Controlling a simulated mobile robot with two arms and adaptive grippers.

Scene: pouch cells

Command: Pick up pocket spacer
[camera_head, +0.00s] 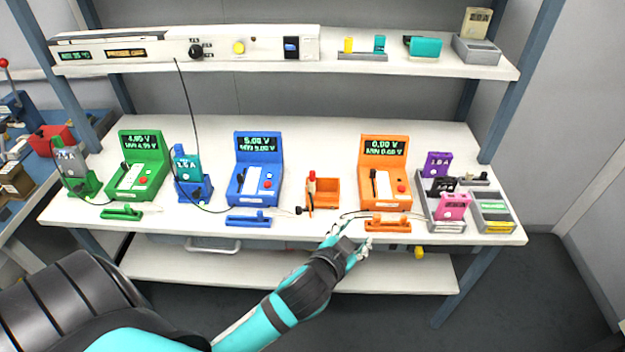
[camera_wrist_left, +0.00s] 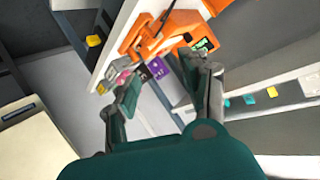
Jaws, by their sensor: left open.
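I cannot tell for sure which part is the pocket spacer. A small orange bar with a knob (camera_head: 387,223) lies at the table's front edge, before the orange meter (camera_head: 384,172). Similar bars lie before the other meters, one blue (camera_head: 248,221) and one green (camera_head: 121,213). My left gripper (camera_head: 352,239) is open and empty at the front edge, just left of and below the orange bar. In the left wrist view its spread fingers (camera_wrist_left: 160,74) frame the orange meter (camera_wrist_left: 166,36) and a purple block (camera_wrist_left: 157,68). My right gripper is not in view.
A grey tray (camera_head: 425,208) with purple, black and pink blocks stands to the right. An orange bin (camera_head: 324,192) stands left of the orange meter, and a blue meter (camera_head: 257,170) beyond it. Thin cables cross the white table (camera_head: 300,228). A shelf (camera_head: 250,72) hangs above.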

